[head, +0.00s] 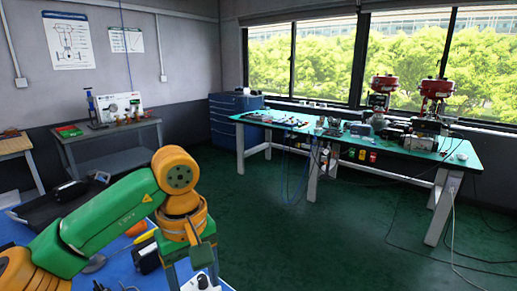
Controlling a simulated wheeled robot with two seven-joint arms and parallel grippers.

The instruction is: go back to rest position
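My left arm, green and orange, comes in from the left over a blue-topped table (222,286) at the bottom left. Its orange wrist bends downward near the table's right end. My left gripper (190,262) is low under the wrist, with green parts showing. Its fingertips are not clear, so I cannot tell whether it is open or holds anything. A small white and black item (201,283) shows just below it. My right arm and gripper are not in view.
Dark items (72,192) and a yellow-handled tool (140,240) lie on the blue table around my arm. A long green-topped bench (460,160) with red-topped valve units (437,90) stands under the windows. A grey side table (90,155) is at the left wall. Green floor (300,240) is open between, with cables at right.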

